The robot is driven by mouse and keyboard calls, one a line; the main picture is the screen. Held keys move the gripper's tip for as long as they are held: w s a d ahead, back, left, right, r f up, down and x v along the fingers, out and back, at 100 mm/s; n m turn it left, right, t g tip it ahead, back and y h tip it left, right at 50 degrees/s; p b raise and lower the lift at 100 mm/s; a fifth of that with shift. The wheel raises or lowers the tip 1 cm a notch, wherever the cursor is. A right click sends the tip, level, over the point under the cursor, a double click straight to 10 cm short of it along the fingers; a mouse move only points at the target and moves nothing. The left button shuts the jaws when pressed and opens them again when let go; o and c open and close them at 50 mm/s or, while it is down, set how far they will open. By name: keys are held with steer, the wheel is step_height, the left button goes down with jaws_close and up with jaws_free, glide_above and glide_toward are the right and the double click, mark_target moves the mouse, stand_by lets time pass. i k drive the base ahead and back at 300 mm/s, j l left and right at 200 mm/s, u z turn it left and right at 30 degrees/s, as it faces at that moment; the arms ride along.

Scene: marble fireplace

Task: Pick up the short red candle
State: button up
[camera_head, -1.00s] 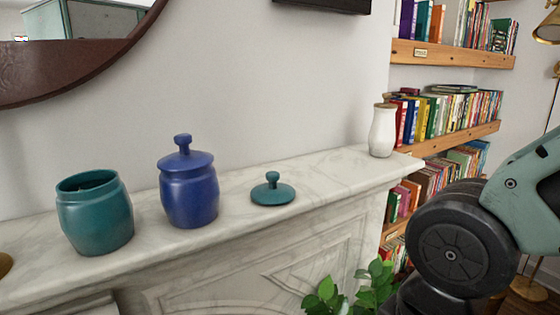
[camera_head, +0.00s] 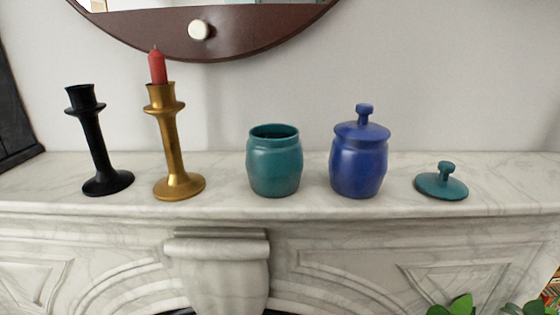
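The short red candle (camera_head: 157,67) stands upright in the top of a gold candlestick (camera_head: 173,150) on the marble mantel, left of the middle in the head view. Its lower end is hidden inside the holder's cup. My gripper is not in view.
A black candlestick (camera_head: 94,145) with no candle showing stands just left of the gold one. An open teal jar (camera_head: 274,165), a lidded blue jar (camera_head: 358,165) and a teal lid (camera_head: 441,183) sit to the right on the mantel (camera_head: 315,200). A round mirror's frame (camera_head: 240,38) hangs behind.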

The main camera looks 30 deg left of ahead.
mark_target(156, 60)
steer(key=u, duration=1.8)
steer(key=i+l, duration=0.05)
steer(key=l, duration=0.05)
